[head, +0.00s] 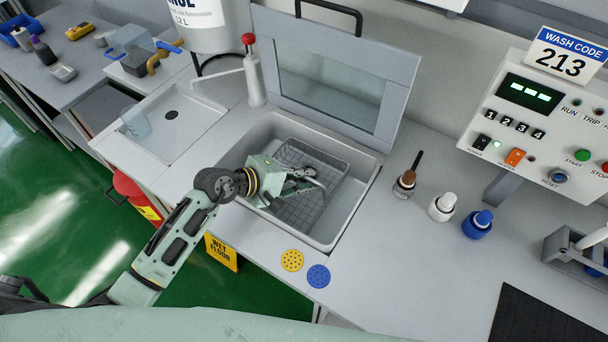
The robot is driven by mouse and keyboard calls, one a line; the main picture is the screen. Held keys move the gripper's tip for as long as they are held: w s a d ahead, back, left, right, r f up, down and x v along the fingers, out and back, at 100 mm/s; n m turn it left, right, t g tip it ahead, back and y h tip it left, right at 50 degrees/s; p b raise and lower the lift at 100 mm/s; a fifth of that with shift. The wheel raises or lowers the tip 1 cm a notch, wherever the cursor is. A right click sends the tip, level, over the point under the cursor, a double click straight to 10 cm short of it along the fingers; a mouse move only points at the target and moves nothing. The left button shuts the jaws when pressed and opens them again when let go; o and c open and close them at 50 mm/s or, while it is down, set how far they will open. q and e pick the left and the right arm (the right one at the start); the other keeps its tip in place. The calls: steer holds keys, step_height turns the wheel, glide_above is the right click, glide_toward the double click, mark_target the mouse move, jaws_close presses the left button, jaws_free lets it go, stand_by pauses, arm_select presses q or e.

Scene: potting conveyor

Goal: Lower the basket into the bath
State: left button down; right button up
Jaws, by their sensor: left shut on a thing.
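The bath (340,228) is a grey rectangular basin set into the counter. Its windowed lid (397,95) stands open behind it. The wire basket (292,208) is inside the bath's outline, with its mesh showing below and right of my gripper. I cannot tell whether it rests on the bath floor. My left gripper (318,180) reaches in from the left over the basket and is shut on it, at what looks like its handle. The gripper and wrist hide part of the basket's left side. My right gripper is not in view.
A red-knobbed lever (252,70) stands at the bath's back left. The control panel (540,125) is at the right, beneath a sign reading 213 (565,55). Clear counter lies in front of the bottles.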

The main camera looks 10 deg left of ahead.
arm_select(q)
steer(key=shift+f, duration=0.2)
steer(key=c, duration=1.8)
jaws_free()
steer(key=shift+o, duration=0.2)
steer(key=shift+f, duration=0.15)
steer(key=shift+a, duration=0.1)
steer(key=v, duration=1.2)
steer(key=shift+r, duration=0.2)
